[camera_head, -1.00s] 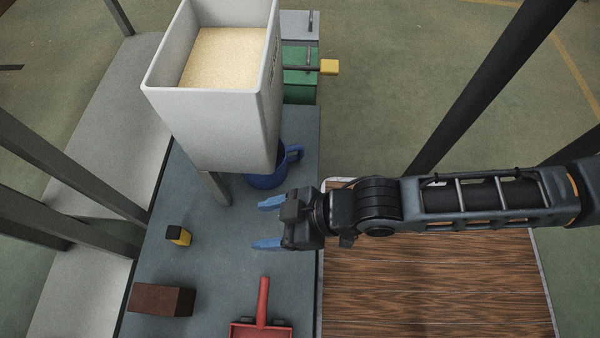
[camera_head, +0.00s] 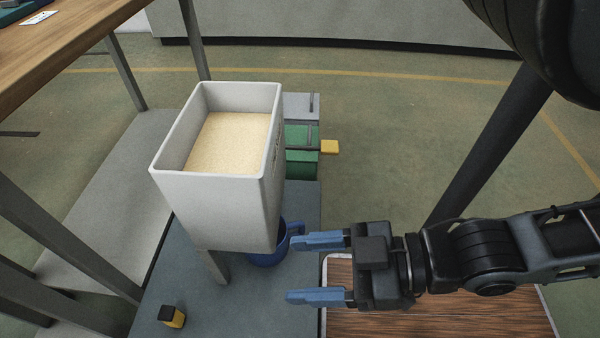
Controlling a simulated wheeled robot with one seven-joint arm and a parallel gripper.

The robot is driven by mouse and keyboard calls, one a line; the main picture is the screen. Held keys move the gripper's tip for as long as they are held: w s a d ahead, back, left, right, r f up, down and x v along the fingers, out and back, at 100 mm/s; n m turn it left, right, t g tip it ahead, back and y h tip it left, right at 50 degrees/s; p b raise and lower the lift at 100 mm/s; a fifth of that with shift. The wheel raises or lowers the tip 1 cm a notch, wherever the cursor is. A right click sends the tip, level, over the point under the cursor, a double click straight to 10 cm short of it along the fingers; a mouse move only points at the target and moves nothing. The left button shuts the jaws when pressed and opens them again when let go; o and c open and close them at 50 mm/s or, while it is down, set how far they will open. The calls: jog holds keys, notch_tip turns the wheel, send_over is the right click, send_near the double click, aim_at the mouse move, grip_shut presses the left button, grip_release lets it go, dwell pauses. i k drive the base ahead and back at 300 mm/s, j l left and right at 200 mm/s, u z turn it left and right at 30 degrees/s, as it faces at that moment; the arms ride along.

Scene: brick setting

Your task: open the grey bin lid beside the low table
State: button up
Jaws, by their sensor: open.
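The grey bin lid (camera_head: 299,106), with a dark bar handle on its right part, lies beyond the far end of the low blue-grey table (camera_head: 240,314). It looks closed. Green bins or lids (camera_head: 300,140) sit directly in front of it, with a dark handle and a yellow block (camera_head: 330,147) sticking out to the right. My gripper (camera_head: 292,270) is open and empty, its two blue fingers pointing left. It is well short of the lid, over the table's right edge near the blue mug (camera_head: 268,257).
A tall white hopper (camera_head: 215,215) of pale grains stands left of the lid and partly hides the mug. A small yellow-and-black object (camera_head: 172,317) is on the table. A wooden surface (camera_head: 400,322) lies below my arm. Floor right of the bins is open.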

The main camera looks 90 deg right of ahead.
aim_at(296, 106)
jog(key=z, duration=1.95)
jog(key=i+l+u, duration=0.45)
jog(key=i+l, duration=0.2)
jog(key=l, duration=0.1)
